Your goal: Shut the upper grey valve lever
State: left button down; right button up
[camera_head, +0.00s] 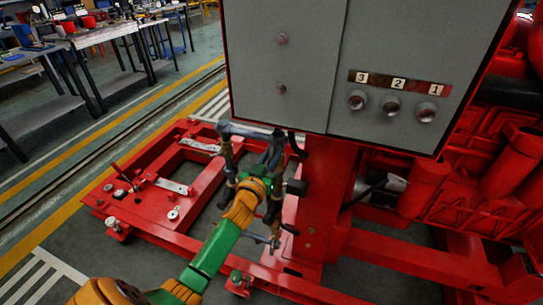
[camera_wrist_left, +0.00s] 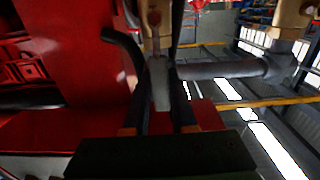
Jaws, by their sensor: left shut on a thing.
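The upper grey valve lever (camera_wrist_left: 160,84) shows in the left wrist view as a short grey bar below a brass valve body (camera_wrist_left: 157,24). It lies between the two dark fingers of my left gripper (camera_head: 274,160), which is shut on it. In the head view my left gripper is at the pipework beside the red post, under the grey cabinet, and it hides most of the lever. How far the lever is turned cannot be told. My right gripper is not in view.
A grey control cabinet (camera_head: 305,55) overhangs the pipework closely. Grey pipe (camera_wrist_left: 222,69) runs beside the lever. The red post (camera_head: 325,190) stands just right of my gripper, and the red base frame (camera_head: 150,223) lies below. Open floor and workbenches are at the left.

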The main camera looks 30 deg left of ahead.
pick_arm(q)
jog(key=shift+d, duration=0.1)
dwell(0.5)
jog(key=w+d+f+m+b, duration=0.1)
jog(key=d+f+m+b, duration=0.5)
jog(key=m, duration=1.1)
jog(key=shift+w+m, duration=0.25)
jog(key=shift+m, duration=0.05)
jog(key=shift+f, duration=0.1)
dwell(0.4)
jog(key=c, duration=0.7)
grip_release()
